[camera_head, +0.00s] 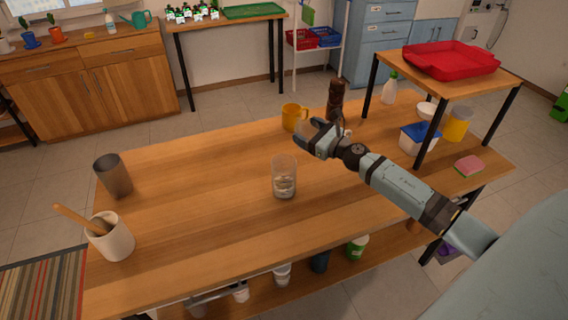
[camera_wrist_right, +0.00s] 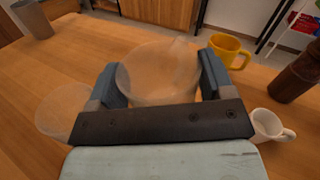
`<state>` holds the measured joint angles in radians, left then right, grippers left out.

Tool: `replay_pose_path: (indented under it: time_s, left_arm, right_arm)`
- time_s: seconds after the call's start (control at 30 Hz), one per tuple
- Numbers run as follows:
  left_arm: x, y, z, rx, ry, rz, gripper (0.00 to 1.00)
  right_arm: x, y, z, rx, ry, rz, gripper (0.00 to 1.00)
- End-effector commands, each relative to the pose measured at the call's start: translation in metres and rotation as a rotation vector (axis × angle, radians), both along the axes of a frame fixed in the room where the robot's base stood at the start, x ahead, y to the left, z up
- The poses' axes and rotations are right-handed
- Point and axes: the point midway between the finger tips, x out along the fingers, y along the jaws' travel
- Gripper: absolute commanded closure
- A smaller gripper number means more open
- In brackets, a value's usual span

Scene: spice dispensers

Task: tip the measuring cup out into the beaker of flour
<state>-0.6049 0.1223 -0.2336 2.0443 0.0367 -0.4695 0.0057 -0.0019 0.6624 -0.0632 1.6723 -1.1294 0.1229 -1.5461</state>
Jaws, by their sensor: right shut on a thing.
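The beaker (camera_head: 284,176) is a clear glass standing upright mid-table, with pale contents in its lower part. A clear round vessel at the left of the right wrist view (camera_wrist_right: 62,112) appears to be the same beaker. My right gripper (camera_head: 316,140) is above the table, behind and right of the beaker in the head view. In the wrist view it is shut on the measuring cup (camera_wrist_right: 158,72), a wide translucent cup with a spout, between its two fingers. The cup's contents cannot be made out. In the head view the cup is hardly distinguishable. My left gripper is not in view.
A yellow mug (camera_head: 293,118) and a dark brown mill (camera_head: 336,98) stand just behind the gripper. A small white cup (camera_wrist_right: 270,125) is near its right finger. A grey tumbler (camera_head: 113,176) and a crock (camera_head: 111,240) stand left. Table around the beaker is clear.

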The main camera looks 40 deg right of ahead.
Motion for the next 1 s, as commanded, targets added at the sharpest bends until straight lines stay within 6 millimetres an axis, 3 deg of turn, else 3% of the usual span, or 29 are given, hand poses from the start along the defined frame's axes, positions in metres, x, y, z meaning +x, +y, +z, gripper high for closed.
replay_pose_path:
  time_s: [0.27, 0.7, 1.0]
  left_arm:
    - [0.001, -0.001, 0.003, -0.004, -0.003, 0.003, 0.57]
    - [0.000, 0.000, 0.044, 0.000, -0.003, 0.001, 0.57]
    - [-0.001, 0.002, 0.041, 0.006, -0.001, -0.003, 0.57]
  right_arm:
    - [0.004, -0.012, -0.002, 0.140, 0.043, 0.001, 0.53]
    - [0.004, -0.013, 0.045, 0.148, 0.046, 0.002, 0.53]
    - [0.004, -0.013, 0.045, 0.148, 0.046, 0.002, 0.53]
